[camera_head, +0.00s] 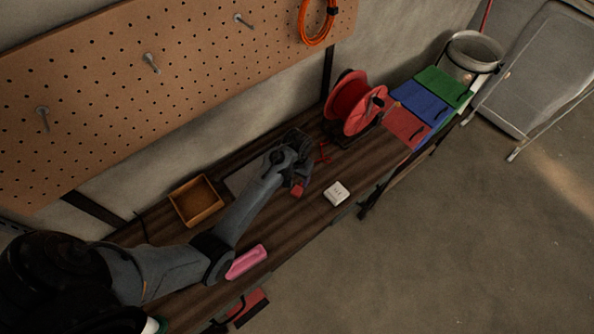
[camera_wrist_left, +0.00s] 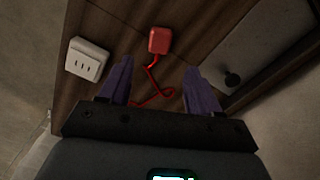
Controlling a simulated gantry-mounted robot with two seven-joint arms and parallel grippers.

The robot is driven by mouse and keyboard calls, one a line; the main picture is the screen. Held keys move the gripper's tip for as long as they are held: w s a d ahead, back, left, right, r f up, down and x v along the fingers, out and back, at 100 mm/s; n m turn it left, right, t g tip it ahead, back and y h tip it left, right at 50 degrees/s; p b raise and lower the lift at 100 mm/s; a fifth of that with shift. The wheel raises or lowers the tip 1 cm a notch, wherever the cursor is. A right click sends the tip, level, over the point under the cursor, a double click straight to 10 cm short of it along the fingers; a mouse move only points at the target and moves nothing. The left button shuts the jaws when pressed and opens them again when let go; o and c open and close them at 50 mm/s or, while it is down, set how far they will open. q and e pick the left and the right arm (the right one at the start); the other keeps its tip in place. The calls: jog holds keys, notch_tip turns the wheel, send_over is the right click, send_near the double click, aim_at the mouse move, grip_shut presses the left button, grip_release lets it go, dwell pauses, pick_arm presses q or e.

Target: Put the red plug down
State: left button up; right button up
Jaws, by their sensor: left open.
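The red plug (camera_wrist_left: 159,40) is a small block on the brown wooden bench, with a thin red cord (camera_wrist_left: 152,78) trailing from it. In the wrist view the plug sits beyond my left fingertips, and the cord runs down between the fingers. My left gripper (camera_wrist_left: 156,75) has its two purple fingers spread apart with nothing pinched between them. In the head view the plug (camera_head: 298,189) shows beside my left gripper (camera_head: 294,180), partly covered by it. A white socket block (camera_head: 337,193) lies to the right of the plug. My right gripper is out of view.
A red cable reel (camera_head: 348,106) stands behind, near the wall. Red, blue and green bins (camera_head: 405,126) are to its right. A wooden tray (camera_head: 181,208) and a pink object (camera_head: 246,261) lie left. The bench's front edge is close to the socket.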

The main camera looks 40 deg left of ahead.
pick_arm(q)
jog(key=s+d+r+m+t, duration=0.1)
jog(key=s+d+r, duration=0.2)
jog(key=s, duration=0.4)
jog(key=s+d+r+m+t, duration=0.1)
jog(key=s+d+r+m, duration=0.1)
jog(key=s, duration=0.6)
jog(key=s+d+r+m+t, duration=0.1)
jog(key=s+d+r, duration=0.4)
jog(key=s, duration=0.3)
jog(key=shift+r+m+t, duration=0.3)
jog(key=shift+r, duration=0.15)
jog(key=shift+s+r, duration=0.1)
notch_tip(320, 180, up, 10)
jog(key=p, duration=1)
